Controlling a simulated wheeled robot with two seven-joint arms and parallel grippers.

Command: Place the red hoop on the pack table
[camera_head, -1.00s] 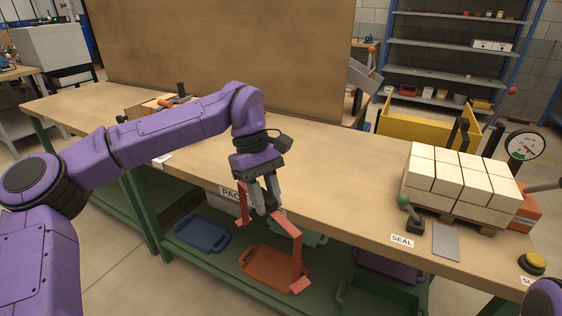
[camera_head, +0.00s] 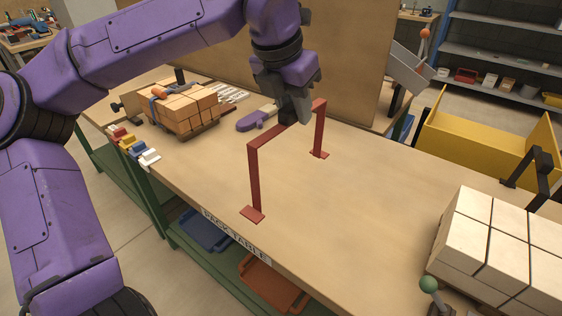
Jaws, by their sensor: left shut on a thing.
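The red hoop (camera_head: 254,180) is an upright, squared arch with a top bar, two legs and flat feet. It is over the wooden top of the pack table (camera_head: 370,220), whose front edge carries a PACK TABLE label. Its near foot is close to the front edge and its far foot is further back. The feet look level with the tabletop, but I cannot tell for sure that they touch. My left gripper (camera_head: 292,112) is shut on the top bar from above and hides part of it. My right gripper is out of view.
White bricks (camera_head: 500,245) and a green-knobbed lever (camera_head: 429,285) are at the right. A brown panel stands behind. The middle tabletop is clear.

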